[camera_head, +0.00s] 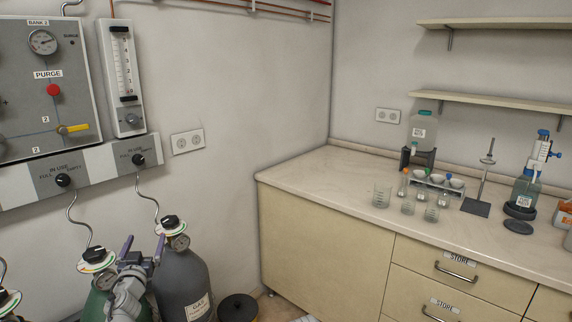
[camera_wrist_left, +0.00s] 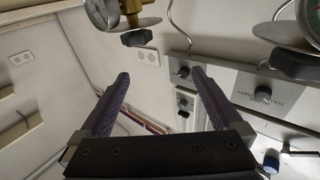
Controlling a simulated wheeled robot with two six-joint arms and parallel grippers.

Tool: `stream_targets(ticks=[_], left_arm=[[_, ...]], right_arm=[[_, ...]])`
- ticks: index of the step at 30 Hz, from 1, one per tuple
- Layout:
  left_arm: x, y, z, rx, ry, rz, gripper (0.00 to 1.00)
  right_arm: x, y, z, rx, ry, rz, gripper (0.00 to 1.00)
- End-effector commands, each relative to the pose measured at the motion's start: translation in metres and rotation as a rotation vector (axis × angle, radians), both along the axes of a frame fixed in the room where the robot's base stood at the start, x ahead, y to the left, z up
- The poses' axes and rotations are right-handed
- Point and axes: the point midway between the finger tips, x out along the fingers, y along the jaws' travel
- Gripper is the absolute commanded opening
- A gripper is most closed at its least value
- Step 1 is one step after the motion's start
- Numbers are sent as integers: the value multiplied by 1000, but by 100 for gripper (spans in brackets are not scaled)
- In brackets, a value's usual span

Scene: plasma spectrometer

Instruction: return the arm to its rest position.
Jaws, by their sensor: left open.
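My left gripper (camera_head: 143,246) shows low at the left in the head view, pointing up, in front of the gas cylinders. Its two purple fingers stand apart with nothing between them. In the left wrist view the open fingers (camera_wrist_left: 160,75) reach toward the wall, with the valve panel at right. The grey gas cylinder (camera_head: 185,275) stands just right of and behind the gripper, with a black knob and gauge on top. I cannot tell the gap between gripper and cylinder. My right gripper is not in view.
A green cylinder (camera_head: 97,300) stands partly behind my left arm. The purge panel (camera_head: 50,85) and flowmeter (camera_head: 122,80) hang on the wall above. A counter (camera_head: 300,183) with glassware (camera_head: 382,195) stands at right. A black round object (camera_head: 238,307) is on the floor beside the cylinder.

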Motion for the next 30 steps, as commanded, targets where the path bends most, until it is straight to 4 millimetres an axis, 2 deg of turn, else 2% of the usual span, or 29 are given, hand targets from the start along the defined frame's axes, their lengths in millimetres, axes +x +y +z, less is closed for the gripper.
stream_targets(ticks=[1, 5, 8, 11, 15, 19, 24, 30], left_arm=[[1, -13, -6, -10, 26, 44, 100], [-1, -41, -38, -41, 169, 175, 100], [-12, -72, -74, -62, 336, 238, 100], [-32, -111, -115, -69, 543, 259, 100], [-79, -179, -171, -49, 877, 206, 100], [-132, -238, -207, -3, 1161, 98, 100], [-195, -292, -230, 69, 1437, -59, 100], [-261, -337, -239, 159, 1682, -251, 100]], right_arm=[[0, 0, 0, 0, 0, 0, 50], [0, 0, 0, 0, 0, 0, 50], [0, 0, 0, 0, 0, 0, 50], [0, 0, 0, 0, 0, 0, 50], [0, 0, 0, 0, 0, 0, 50], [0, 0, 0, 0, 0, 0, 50], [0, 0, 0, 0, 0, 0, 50], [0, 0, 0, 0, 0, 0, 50]])
